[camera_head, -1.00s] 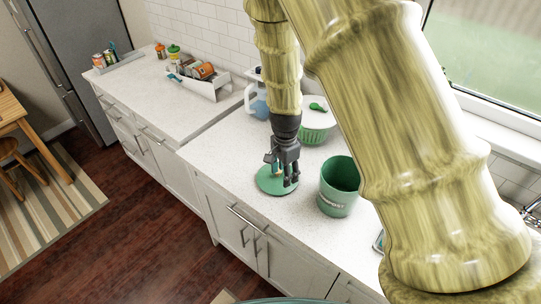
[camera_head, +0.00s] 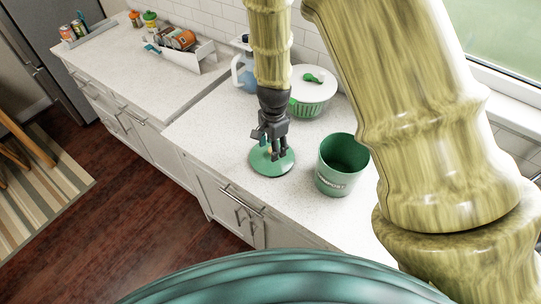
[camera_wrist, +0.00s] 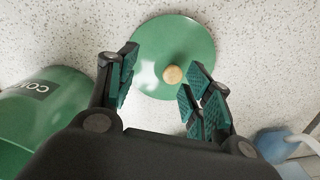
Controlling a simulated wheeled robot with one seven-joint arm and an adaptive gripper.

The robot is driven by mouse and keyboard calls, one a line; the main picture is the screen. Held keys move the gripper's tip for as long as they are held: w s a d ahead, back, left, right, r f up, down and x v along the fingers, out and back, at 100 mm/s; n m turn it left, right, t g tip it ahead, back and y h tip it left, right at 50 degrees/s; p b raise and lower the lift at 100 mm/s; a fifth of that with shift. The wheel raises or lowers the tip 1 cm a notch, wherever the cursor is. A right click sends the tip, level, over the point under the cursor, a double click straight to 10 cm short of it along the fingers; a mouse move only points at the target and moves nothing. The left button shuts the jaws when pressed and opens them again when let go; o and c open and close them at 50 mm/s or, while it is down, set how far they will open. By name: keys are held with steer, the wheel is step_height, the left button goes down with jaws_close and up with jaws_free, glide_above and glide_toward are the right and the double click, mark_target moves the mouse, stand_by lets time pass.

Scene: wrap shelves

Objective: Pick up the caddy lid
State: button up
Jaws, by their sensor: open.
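The caddy lid (camera_head: 285,165) is a flat green disc lying on the white counter. In the wrist view the lid (camera_wrist: 150,50) shows a round wooden knob (camera_wrist: 173,74) near its middle. My gripper (camera_head: 272,154) points down over the lid. In the wrist view my gripper (camera_wrist: 158,92) is open, with its green-padded fingers on either side of the knob and nothing held. I cannot tell exactly how far the fingertips are above the lid. The green compost caddy (camera_head: 341,167) stands open and upright right of the lid; it also shows in the wrist view (camera_wrist: 50,112).
A green and white salad spinner (camera_head: 312,92) and a blue jug (camera_head: 243,74) stand behind my gripper. The counter left of the lid (camera_head: 205,135) is clear.

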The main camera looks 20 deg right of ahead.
mark_target(270, 148)
steer(key=shift+s+d+f+b, duration=0.35)
steer(key=shift+f+b, duration=0.3)
steer(key=w+f+b, duration=0.1)
steer(key=w+f, duration=0.1)
steer(key=w+f+b, duration=0.1)
steer(key=w+f, duration=0.2)
steer(key=shift+w+f, duration=0.15)
steer(key=shift+f, duration=0.2)
steer(key=shift+s+r, duration=0.25)
steer(key=shift+s, duration=0.2)
steer(key=shift+s+d+r, duration=0.15)
steer(key=shift+s+r, duration=0.25)
steer(key=shift+s, duration=0.4)
steer(key=shift+c, duration=1.4)
steer(key=shift+s+r, duration=0.25)
steer(key=c, duration=0.3)
steer(key=shift+w+f, duration=0.15)
steer(key=shift+w, duration=0.05)
steer(key=c, duration=0.4)
steer(key=shift+w+f, duration=0.45)
steer(key=shift+w, duration=0.1)
jaws_close()
steer(key=shift+s+r, duration=0.1)
steer(key=shift+s, duration=0.05)
